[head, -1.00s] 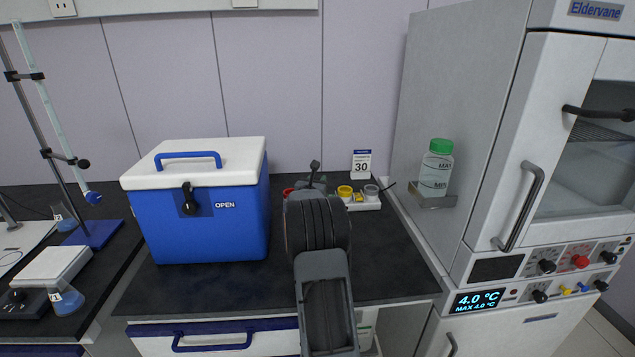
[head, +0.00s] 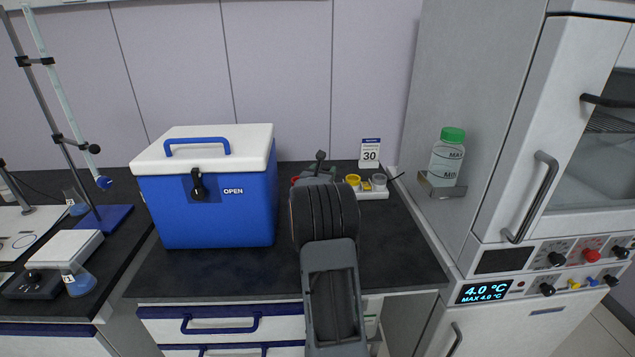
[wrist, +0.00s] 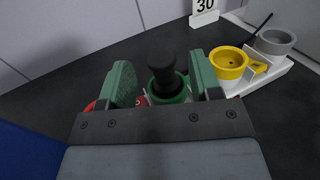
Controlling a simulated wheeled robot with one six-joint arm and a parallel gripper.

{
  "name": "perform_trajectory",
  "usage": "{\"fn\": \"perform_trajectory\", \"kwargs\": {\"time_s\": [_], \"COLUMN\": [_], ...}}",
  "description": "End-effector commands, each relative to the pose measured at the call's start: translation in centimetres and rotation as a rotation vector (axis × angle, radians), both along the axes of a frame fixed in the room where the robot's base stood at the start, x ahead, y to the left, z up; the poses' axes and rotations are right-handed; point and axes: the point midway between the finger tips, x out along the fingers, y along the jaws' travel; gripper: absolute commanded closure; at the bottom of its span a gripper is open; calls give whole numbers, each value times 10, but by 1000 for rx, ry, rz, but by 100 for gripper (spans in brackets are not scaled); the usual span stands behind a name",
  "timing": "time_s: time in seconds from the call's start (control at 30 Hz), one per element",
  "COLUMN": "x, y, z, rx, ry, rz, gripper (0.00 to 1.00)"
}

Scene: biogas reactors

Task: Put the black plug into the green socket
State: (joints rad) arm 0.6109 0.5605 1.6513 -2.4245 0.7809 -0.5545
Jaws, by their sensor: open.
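The black plug (wrist: 161,73) stands between the fingers of my gripper (wrist: 164,82) in the wrist view, with its round black top upward. The green socket (wrist: 176,97) shows as a green ring around the plug's lower part. How deep the plug sits in it cannot be seen. My gripper is open, with one green finger on each side of the plug and a gap to each. In the head view the plug's top (head: 320,156) rises behind my arm, which hides most of the gripper and the green socket.
A yellow socket (wrist: 228,62) and a grey socket (wrist: 276,41) sit on the white base to the right; a red one (wrist: 90,106) is partly hidden at left. A blue cooler (head: 207,210) stands left on the dark bench.

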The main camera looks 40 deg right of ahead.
Motion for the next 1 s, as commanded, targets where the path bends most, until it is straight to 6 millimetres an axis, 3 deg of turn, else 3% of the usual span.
{"fn": "perform_trajectory", "kwargs": {"time_s": [0.4, 0.77, 0.87, 1.0], "x": [-35, -47, -56, -82], "y": [68, 89, 96, 121], "z": [0, 1, 4, 8], "rx": [-1, 10, 67, 259], "ry": [0, -11, -71, -253], "rz": [1, -8, -46, -167], "gripper": [42, 42, 42, 42]}}
